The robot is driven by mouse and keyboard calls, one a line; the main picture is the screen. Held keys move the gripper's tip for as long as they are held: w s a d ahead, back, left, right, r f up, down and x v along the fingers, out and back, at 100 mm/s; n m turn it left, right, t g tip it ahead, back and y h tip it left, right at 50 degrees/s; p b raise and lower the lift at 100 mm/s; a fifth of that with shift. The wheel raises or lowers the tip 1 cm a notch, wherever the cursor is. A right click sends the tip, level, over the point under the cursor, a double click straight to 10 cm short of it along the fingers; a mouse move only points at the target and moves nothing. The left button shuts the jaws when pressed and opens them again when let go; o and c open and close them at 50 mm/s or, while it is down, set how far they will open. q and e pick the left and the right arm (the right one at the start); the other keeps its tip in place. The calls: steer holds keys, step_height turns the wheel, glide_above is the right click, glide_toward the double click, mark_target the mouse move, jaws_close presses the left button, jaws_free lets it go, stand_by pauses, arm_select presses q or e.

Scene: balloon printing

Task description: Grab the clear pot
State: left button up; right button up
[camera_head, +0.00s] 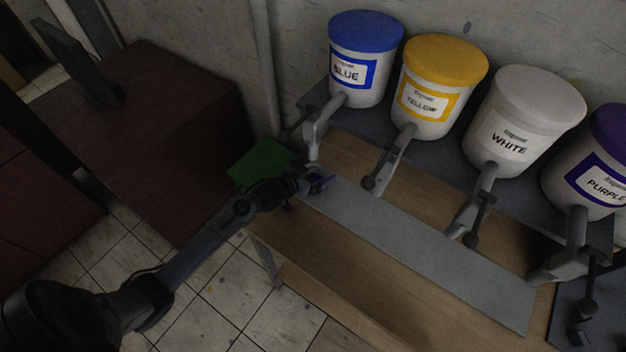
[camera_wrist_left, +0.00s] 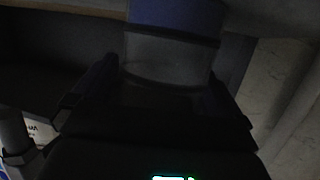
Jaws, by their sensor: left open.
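My left gripper (camera_head: 318,182) is at the far left end of the grey strip, below and in front of the blue bucket's tap. A small bluish-purple patch shows at its fingertips in the head view; too little of it shows to name it. In the left wrist view my left gripper (camera_wrist_left: 163,72) is open. A dim, see-through grey shape with a curved lower edge, seemingly the clear pot (camera_wrist_left: 168,58), lies between the two fingers, with blue above it. I cannot tell whether the fingers touch it. My right gripper is not in view.
Blue (camera_head: 365,60), yellow (camera_head: 440,88), white (camera_head: 524,120) and purple (camera_head: 598,175) buckets with taps stand on a shelf behind the wooden bench (camera_head: 350,265). The grey strip (camera_head: 430,245) is bare to the right. A green object (camera_head: 262,163) lies left of the bench.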

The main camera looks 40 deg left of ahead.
arm_select(q)
steer(key=shift+c, duration=0.5)
steer(key=c, duration=0.9)
steer(key=shift+c, duration=0.6)
steer(key=shift+r, duration=0.1)
